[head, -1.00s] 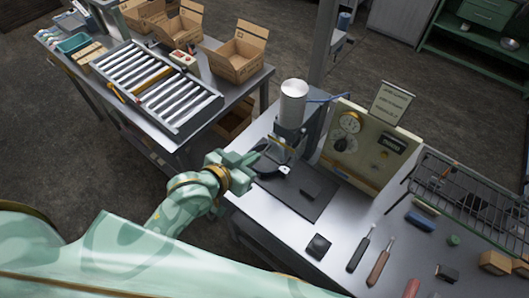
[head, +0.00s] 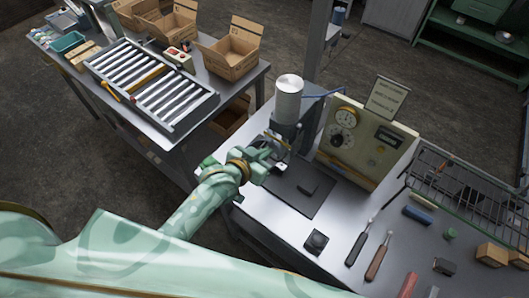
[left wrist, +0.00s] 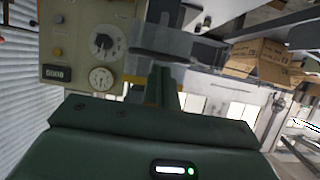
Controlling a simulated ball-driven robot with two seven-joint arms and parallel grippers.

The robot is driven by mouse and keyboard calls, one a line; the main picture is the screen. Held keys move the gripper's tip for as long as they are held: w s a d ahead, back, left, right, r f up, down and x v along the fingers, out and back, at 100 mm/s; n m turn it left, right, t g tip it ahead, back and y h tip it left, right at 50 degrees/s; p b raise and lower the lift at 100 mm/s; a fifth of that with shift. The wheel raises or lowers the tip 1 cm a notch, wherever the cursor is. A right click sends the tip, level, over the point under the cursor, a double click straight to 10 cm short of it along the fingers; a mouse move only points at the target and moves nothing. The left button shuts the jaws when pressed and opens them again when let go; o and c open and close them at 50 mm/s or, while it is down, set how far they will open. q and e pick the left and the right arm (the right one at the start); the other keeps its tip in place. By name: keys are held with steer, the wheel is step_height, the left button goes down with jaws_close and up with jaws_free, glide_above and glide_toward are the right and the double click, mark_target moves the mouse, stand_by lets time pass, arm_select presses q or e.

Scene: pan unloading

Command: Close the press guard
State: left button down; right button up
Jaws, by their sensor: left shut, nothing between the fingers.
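The press (head: 289,100) stands on the right-hand bench, with a pale cylinder on top and a dark column below. My left gripper (head: 272,160) is in front of the press, at the height of its working gap, shut and empty. In the left wrist view its dark fingers (left wrist: 165,88) are together and point toward the press. A smoky grey see-through panel (left wrist: 163,42) beyond the fingertips looks like part of the guard. In the head view the guard is mostly hidden by my gripper; I cannot tell whether it touches the fingers. My right gripper is not in view.
A control panel (head: 361,140) with dials stands right of the press, also in the left wrist view (left wrist: 90,45). Hand tools (head: 361,242) and a wire rack (head: 460,190) are farther right. A roller conveyor (head: 150,85) is left.

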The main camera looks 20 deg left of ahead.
arm_select(q)
step_height(320, 180, down, 11)
steer(key=b, duration=0.5)
steer(key=shift+s+b, duration=0.2)
steer(key=shift+b, duration=0.1)
